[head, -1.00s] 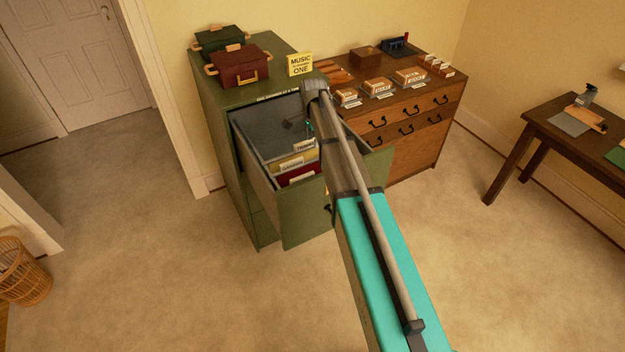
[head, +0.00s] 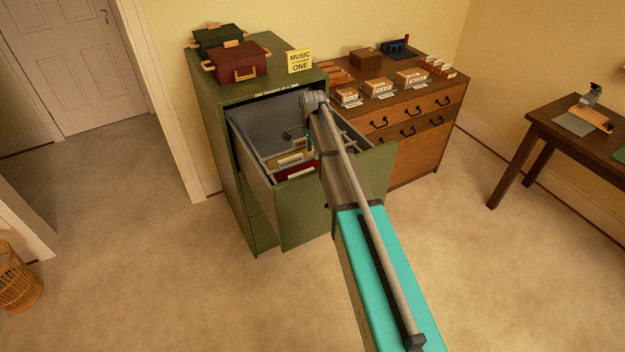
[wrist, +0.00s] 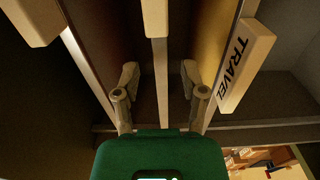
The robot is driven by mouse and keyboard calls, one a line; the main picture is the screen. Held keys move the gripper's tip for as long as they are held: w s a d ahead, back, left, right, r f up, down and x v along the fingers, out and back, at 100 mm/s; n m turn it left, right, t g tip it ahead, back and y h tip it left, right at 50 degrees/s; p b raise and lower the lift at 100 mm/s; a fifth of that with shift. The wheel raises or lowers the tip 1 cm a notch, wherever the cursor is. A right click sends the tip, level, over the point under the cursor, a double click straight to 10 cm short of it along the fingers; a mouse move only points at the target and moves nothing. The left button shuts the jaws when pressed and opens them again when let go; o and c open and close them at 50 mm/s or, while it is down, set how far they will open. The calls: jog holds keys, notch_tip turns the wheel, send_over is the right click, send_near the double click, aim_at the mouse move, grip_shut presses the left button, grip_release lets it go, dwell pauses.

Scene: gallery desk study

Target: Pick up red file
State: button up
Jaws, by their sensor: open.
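The red file (head: 297,173) stands at the front of the open top drawer (head: 290,215) of the green cabinet, with a pale label tab on top. Behind it is a yellow file with a labelled tab (head: 291,160), and another labelled tab is partly hidden by my arm. In the wrist view my gripper (wrist: 159,84) is open, fingers pointing down into the drawer. A pale upright edge with a tab (wrist: 156,60) runs between the fingers, apart from both. Dark brownish faces flank it; I cannot tell which file it belongs to. A TRAVEL tab (wrist: 246,65) is to the right.
The drawer's walls and rails surround the gripper closely. A red box (head: 239,64), a green box (head: 217,38) and a yellow sign (head: 299,61) stand on the cabinet. A wooden chest (head: 425,150) is beside it. The carpet in front is clear.

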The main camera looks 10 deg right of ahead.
aim_at(313, 162)
jog(key=shift+f, duration=0.15)
dwell(0.3)
jog(key=shift+f+b, duration=2.55)
jog(key=shift+b, duration=0.1)
grip_shut()
